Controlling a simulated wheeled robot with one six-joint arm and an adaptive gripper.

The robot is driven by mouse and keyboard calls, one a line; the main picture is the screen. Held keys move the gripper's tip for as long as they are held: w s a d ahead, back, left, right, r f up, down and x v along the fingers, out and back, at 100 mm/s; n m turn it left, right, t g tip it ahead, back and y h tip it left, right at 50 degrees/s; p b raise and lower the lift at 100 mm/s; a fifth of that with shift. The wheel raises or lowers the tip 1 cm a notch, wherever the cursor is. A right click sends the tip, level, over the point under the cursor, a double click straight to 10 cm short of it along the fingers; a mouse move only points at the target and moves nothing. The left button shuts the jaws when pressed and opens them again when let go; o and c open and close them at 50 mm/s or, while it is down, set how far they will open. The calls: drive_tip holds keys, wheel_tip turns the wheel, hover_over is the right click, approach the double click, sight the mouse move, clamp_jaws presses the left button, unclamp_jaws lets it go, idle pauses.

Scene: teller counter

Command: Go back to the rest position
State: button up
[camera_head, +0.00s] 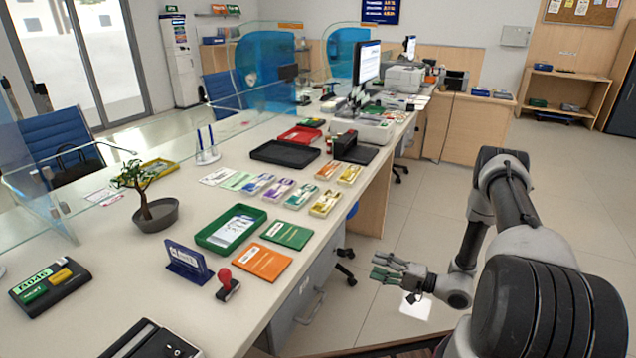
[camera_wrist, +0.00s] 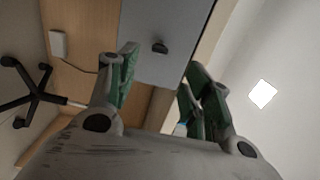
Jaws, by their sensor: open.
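My gripper (camera_head: 392,271) is in the head view, off the right side of the teller counter (camera_head: 190,260) and over the floor. Its fingers point left, toward the counter's drawer front. In the wrist view the two green-padded fingers of my gripper (camera_wrist: 158,95) stand apart with nothing between them. The grey drawer front (camera_wrist: 160,60) shows beyond the fingertips.
On the counter's near part are a green tray (camera_head: 231,229), an orange booklet (camera_head: 257,262), a red-handled stamp (camera_head: 227,284), a small sign (camera_head: 188,262) and a potted plant (camera_head: 153,212). The floor (camera_head: 410,215) beside the counter is mostly clear. A chair base (camera_wrist: 35,92) stands under the counter.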

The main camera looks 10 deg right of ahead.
drive_tip(key=s+a+f+m+g, duration=0.25)
drive_tip(key=s+g, duration=0.25)
drive_tip(key=s, duration=0.3)
drive_tip(key=s+d+r+g, duration=0.2)
drive_tip(key=s+r+g, duration=0.5)
drive_tip(key=s+r, duration=0.15)
drive_tip(key=s+d+r+n+g+h, duration=0.1)
drive_tip(key=s+d+r+n+h, duration=0.2)
drive_tip(key=r, duration=0.5)
drive_tip(key=s+d+r+n+h, duration=0.1)
drive_tip(key=d+r+h, duration=0.2)
drive_tip(key=r+h, duration=0.35)
drive_tip(key=s+d+r+n+g+h, duration=0.1)
drive_tip(key=s+d+r+n+h, duration=0.1)
drive_tip(key=r, duration=0.8)
drive_tip(key=s+a+r+n+t+h, duration=0.1)
drive_tip(key=s+r+n+t, duration=0.1)
drive_tip(key=r+t, duration=0.2)
drive_tip(key=s+a+r+n+t+h, duration=0.1)
drive_tip(key=s+r+n+t+h, duration=0.1)
drive_tip(key=r, duration=0.9)
drive_tip(key=shift+r+t, duration=0.15)
drive_tip(key=shift+t, duration=0.75)
drive_tip(key=shift+s, duration=0.1)
